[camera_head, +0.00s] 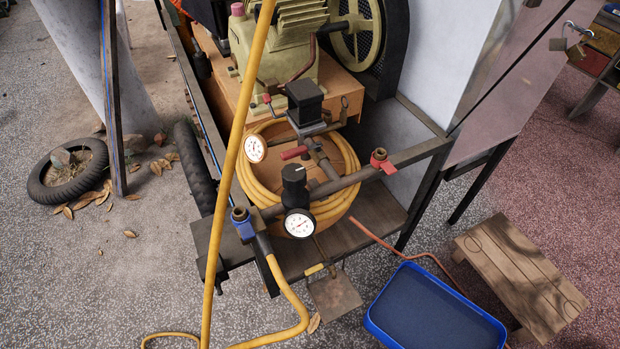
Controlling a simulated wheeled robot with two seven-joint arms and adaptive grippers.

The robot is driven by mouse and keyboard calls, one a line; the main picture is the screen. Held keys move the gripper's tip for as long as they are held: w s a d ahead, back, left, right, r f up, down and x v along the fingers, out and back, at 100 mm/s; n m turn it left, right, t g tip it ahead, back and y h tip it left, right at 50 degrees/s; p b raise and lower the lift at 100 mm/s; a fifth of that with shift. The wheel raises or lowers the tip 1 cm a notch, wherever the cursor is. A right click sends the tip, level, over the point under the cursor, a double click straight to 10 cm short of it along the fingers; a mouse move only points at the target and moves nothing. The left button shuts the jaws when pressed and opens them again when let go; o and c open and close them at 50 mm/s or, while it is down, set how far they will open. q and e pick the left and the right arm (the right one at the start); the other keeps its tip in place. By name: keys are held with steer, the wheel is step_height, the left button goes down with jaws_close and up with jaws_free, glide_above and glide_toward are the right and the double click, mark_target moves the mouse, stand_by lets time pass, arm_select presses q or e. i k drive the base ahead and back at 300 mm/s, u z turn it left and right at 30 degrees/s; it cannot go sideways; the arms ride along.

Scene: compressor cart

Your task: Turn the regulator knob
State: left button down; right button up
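The black regulator knob (294,174) stands upright near the middle of the compressor cart's front rail. A round white dial gauge (300,223) sits just below it. A second white gauge (255,149) is farther up and to the left. Neither of my grippers shows in the head view, so I cannot see whether they are open or shut. The top and front side of the knob are in clear view. Nothing is touching it.
A yellow hose (236,130) rises steeply left of the knob. A blue-handled valve (242,222) and a red-handled valve (382,162) sit on the rail. A blue tub (435,306) and wooden stool (522,270) stand at lower right. Open ground lies at lower left.

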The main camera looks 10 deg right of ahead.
mark_target(293, 176)
steer(key=z, duration=0.05)
steer(key=k, duration=0.55)
steer(key=u, duration=0.65)
steer(key=i, duration=1.5)
steer(key=z, duration=0.75)
